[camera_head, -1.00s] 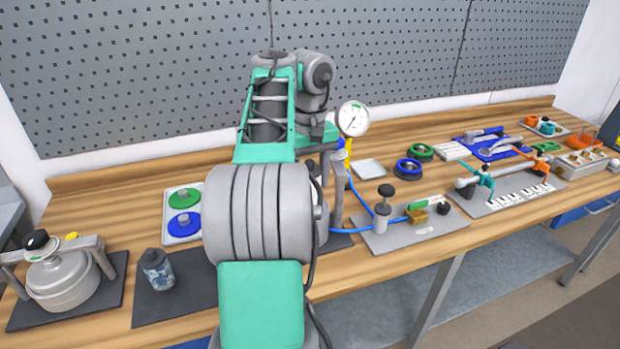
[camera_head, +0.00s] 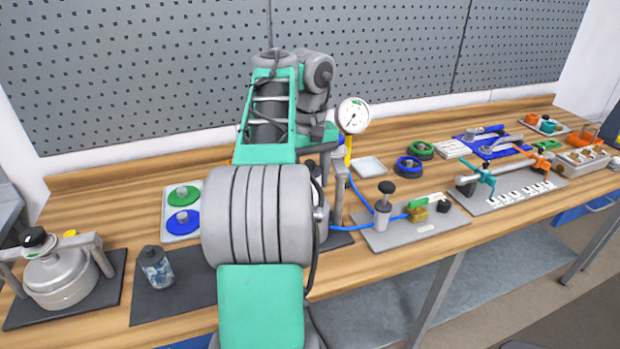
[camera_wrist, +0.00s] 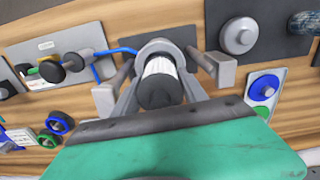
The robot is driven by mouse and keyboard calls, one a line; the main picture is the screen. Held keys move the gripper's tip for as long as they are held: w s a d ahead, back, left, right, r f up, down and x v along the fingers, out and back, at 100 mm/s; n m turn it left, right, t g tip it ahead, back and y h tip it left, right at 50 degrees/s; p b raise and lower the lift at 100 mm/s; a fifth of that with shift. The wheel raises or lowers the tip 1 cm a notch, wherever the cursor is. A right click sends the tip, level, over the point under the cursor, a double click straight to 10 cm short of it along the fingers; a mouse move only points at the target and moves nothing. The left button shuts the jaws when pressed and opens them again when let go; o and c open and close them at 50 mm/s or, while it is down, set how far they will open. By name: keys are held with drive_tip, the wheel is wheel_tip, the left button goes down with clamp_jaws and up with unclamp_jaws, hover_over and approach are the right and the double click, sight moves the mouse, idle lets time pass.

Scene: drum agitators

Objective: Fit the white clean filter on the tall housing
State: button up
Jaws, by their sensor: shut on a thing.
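The white pleated filter (camera_wrist: 160,66) with a black end cap (camera_wrist: 160,93) is between the fingers of my gripper (camera_wrist: 160,90) in the wrist view. My gripper is shut on it. A grey round rim of the tall housing (camera_wrist: 160,44) shows just beyond the filter, with grey brackets on both sides. The filter appears lined up with the housing, but I cannot tell whether it is seated. In the head view my own arm hides the gripper, the filter and most of the housing.
A plate with a hand pump (camera_head: 384,205) and blue hose stands to the right, with a gauge (camera_head: 352,115) behind. Green and blue discs lie on a tray (camera_head: 168,232) at left. A bottle (camera_head: 156,267) and a clamped pot (camera_head: 58,277) stand further left.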

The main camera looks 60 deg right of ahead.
drive_tip(key=shift+f+b, duration=2.1)
drive_tip(key=shift+f, duration=0.1)
drive_tip(key=shift+f, duration=0.15)
drive_tip(key=shift+f+b, duration=0.4)
drive_tip(key=shift+b, duration=0.2)
drive_tip(key=o, duration=1.6)
drive_tip(key=shift+f, duration=0.1)
drive_tip(key=shift+c, duration=0.2)
wheel_tip(320, 180, up, 8)
drive_tip(key=p, duration=0.7)
